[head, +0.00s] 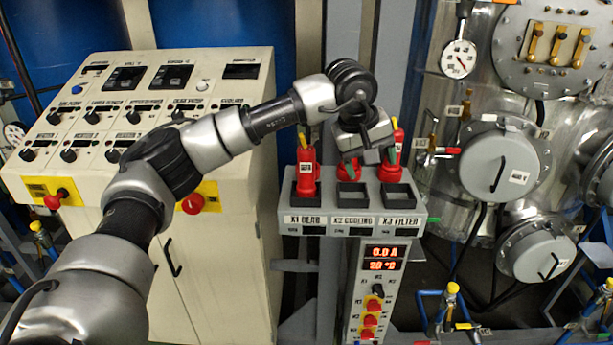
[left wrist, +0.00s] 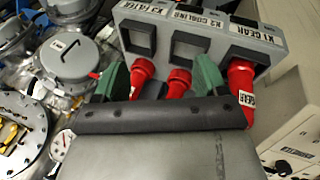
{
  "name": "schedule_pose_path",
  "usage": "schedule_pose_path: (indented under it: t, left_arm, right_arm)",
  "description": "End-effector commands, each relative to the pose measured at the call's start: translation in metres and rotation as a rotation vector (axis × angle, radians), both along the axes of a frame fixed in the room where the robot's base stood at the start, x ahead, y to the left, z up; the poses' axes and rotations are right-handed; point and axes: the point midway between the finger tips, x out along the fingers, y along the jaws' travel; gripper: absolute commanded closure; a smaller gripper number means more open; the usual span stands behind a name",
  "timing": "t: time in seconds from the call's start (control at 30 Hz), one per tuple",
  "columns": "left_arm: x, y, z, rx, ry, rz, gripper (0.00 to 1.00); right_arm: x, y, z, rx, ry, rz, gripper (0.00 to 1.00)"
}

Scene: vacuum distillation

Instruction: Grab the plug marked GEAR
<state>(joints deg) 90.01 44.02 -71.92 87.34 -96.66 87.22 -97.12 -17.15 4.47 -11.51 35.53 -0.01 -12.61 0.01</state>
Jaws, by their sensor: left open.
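The red plug marked GEAR (head: 306,172) stands upright at the X1 GEAR socket at the left of the grey socket box (head: 352,222). In the left wrist view the GEAR plug (left wrist: 240,84) shows at the right with its white label, outside my fingers. My left gripper (head: 370,162) is open above the middle of the box, to the right of the GEAR plug and apart from it. Its green fingers also show in the left wrist view (left wrist: 162,70); two other red plugs appear between them, partly hidden. My right gripper is out of view.
Another red plug (head: 397,137) shows close behind my gripper at the right. A cream control cabinet (head: 215,245) stands left of the box. Steel vessels with round hatches (head: 497,160) stand at the right. A display column (head: 380,290) is below the box.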

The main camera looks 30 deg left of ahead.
Motion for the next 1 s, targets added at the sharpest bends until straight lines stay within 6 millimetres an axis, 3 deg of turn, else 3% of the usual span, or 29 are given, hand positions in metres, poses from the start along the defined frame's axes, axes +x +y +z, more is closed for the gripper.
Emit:
schedule_pose_path:
  t: [0.03,0.1,0.23,0.37,0.6,0.77,1.0]
  left_arm:
    - [0.002,0.035,0.022,0.12,-0.01,0.034,0.28]
    - [-0.002,0.072,0.043,0.251,0.004,0.071,0.28]
    - [-0.011,0.113,0.068,0.386,0.035,0.122,0.28]
    - [-0.013,0.127,0.068,0.424,0.053,0.138,0.28]
    - [-0.003,0.135,0.034,0.422,0.054,0.135,0.28]
    - [0.0,0.139,0.023,0.422,0.052,0.135,0.28]
    - [0.006,0.148,-0.005,0.421,0.056,0.134,0.28]
  right_arm:
    - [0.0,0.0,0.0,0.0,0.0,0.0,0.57]
    - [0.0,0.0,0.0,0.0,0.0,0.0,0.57]
    - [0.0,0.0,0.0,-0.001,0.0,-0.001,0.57]
    - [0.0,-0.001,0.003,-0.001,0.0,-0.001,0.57]
    - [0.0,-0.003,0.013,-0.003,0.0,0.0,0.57]
    - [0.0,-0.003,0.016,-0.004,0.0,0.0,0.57]
    - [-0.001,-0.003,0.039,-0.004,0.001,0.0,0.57]
